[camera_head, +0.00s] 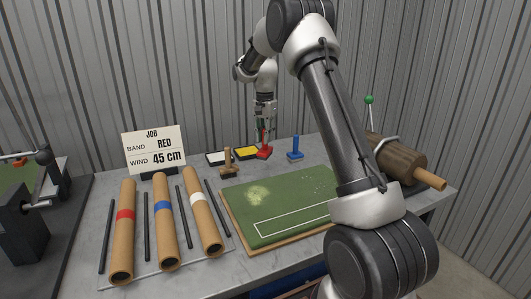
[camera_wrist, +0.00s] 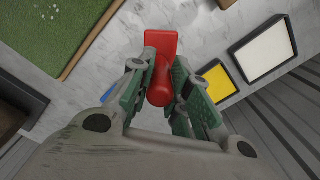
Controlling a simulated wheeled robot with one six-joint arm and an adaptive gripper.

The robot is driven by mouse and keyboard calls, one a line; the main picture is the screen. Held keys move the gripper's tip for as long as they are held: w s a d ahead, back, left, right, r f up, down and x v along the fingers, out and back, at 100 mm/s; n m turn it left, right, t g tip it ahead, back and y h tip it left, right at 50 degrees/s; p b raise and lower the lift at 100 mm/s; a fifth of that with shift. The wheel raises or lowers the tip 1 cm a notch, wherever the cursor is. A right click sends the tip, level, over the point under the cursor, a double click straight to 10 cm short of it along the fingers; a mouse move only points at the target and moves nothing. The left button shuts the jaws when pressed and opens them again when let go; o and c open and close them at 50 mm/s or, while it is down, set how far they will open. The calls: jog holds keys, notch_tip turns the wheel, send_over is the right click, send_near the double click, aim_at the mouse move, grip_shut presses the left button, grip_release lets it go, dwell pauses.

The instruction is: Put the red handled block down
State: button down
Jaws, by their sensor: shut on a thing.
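The red handled block (camera_head: 264,153) is at the back of the grey table, between the yellow pad and the blue handled block. My gripper (camera_head: 264,134) points down over it and is shut on its upright handle. In the wrist view the red handled block (camera_wrist: 161,44) shows its base beyond the round handle, and the green-padded fingers of my gripper (camera_wrist: 160,88) are on both sides of the handle. The base looks at or very near the table top; I cannot tell whether it touches.
A yellow pad (camera_head: 246,153), a white pad (camera_head: 216,158), a wooden handled block (camera_head: 228,163) and a blue handled block (camera_head: 295,150) stand close by. The turf mat (camera_head: 290,208) lies in front. Banded rolls (camera_head: 166,222) lie left, below the job sign (camera_head: 154,148).

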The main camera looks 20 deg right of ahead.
aim_at(265, 149)
jog(key=shift+f, duration=2.6)
jog(key=c, duration=1.3)
grip_release()
jog(key=shift+f, duration=0.15)
jog(key=shift+c, duration=0.2)
